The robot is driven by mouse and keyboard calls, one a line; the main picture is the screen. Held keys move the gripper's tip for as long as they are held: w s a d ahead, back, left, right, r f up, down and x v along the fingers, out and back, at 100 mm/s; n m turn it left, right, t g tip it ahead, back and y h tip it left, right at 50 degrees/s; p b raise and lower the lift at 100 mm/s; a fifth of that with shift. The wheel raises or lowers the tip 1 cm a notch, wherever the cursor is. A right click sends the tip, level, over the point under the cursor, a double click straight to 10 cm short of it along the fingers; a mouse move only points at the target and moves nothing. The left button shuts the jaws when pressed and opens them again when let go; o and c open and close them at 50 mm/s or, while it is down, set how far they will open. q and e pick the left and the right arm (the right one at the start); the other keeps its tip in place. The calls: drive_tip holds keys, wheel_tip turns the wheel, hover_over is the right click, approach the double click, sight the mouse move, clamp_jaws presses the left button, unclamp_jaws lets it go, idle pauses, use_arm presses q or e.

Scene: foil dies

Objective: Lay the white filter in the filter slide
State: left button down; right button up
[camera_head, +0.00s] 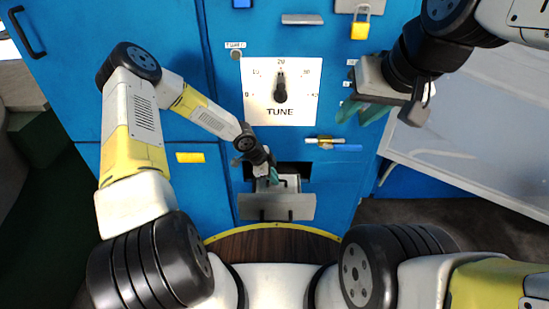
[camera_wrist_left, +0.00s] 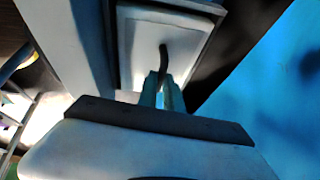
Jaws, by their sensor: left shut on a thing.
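The white filter (camera_wrist_left: 138,50) is a pale square plate with a dark curved handle. It is at the slide, behind the front plate; I cannot tell whether it rests flat. My left gripper (camera_wrist_left: 163,90) is shut on the filter's handle; in the head view the gripper (camera_head: 272,177) partly hides the filter. My right gripper (camera_head: 364,110) is open and empty, high at the right before the cabinet.
A pale panel (camera_head: 470,130) stands at the right. A yellow-edged curved brown surface (camera_head: 270,246) lies below the slide.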

use_arm(q)
drive_tip(key=c, duration=1.5)
unclamp_jaws()
drive_tip(key=shift+r, duration=0.3)
drive_tip(key=s+a+r+n+y, duration=0.25)
drive_tip(key=s+a+r, duration=0.2)
drive_tip(key=r, duration=0.55)
drive_tip(key=s+a+r+n+y, duration=0.1)
drive_tip(key=s+a+r+n, duration=0.3)
drive_tip(key=r, duration=0.5)
drive_tip(key=s+a+r+n+y, duration=0.2)
drive_tip(key=a+r, duration=0.4)
drive_tip(key=r, duration=0.4)
drive_tip(key=s+d+r+n+t+h, duration=0.1)
drive_tip(key=s+r+n+t+h, duration=0.2)
drive_tip(key=s+r+n, duration=0.6)
drive_tip(key=s+r+t, duration=0.1)
drive_tip(key=s+r, duration=0.4)
drive_tip(key=s, duration=0.2)
drive_tip(key=shift+s+d+r, duration=0.15)
drive_tip(key=shift+d+r, duration=0.05)
drive_tip(key=shift+r, duration=0.05)
